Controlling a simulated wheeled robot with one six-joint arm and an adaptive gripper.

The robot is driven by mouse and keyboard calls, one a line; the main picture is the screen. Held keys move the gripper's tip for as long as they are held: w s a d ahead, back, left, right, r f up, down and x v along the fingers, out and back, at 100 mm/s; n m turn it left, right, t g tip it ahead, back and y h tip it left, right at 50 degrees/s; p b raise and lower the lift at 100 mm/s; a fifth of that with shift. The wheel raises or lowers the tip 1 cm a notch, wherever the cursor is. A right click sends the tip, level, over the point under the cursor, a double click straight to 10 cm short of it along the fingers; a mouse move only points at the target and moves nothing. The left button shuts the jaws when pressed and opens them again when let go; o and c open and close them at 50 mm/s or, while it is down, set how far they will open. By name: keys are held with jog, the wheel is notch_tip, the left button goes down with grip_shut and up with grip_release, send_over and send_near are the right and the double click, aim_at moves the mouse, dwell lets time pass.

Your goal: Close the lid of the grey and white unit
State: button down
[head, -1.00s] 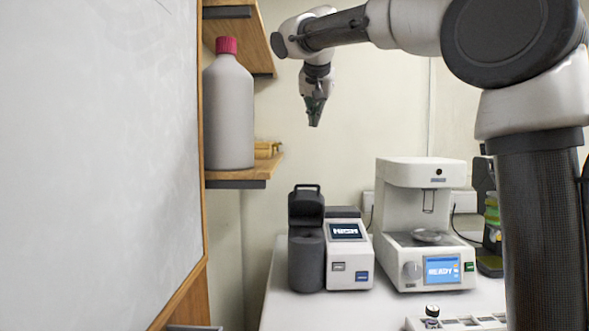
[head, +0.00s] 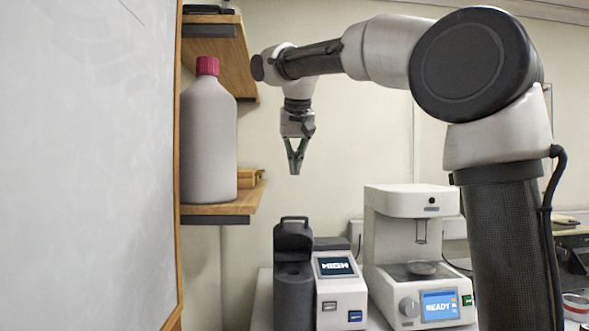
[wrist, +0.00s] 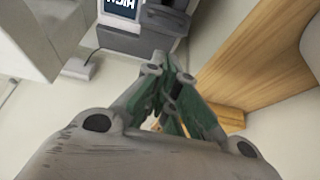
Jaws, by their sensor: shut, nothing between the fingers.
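The grey and white unit (head: 335,290) stands on the bench, with a small dark screen on its white front. Its dark grey cylinder part (head: 293,298) is at its left side. The dark lid (head: 293,240) with a loop handle is raised, standing up above the cylinder. My gripper (head: 294,172) is above the unit, in the air, pointing down, shut and empty, and clear of the lid. In the wrist view my gripper (wrist: 168,75) shows shut, with the unit's screen (wrist: 122,8) at the top edge.
A white instrument (head: 415,255) with a "READY" screen stands right of the unit. A large grey bottle (head: 208,140) with a red cap stands on a wooden shelf (head: 235,205) at the left. A white board (head: 80,170) fills the far left. The air between my gripper and the lid is clear.

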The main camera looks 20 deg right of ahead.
jog(key=f, duration=0.3)
jog(key=w+f, duration=0.1)
jog(key=f, duration=0.2)
jog(key=w+f, duration=0.1)
jog(key=f, duration=0.2)
jog(key=shift+w+d+f, duration=0.1)
jog(key=shift+d+f, duration=0.1)
jog(key=shift+f, duration=0.45)
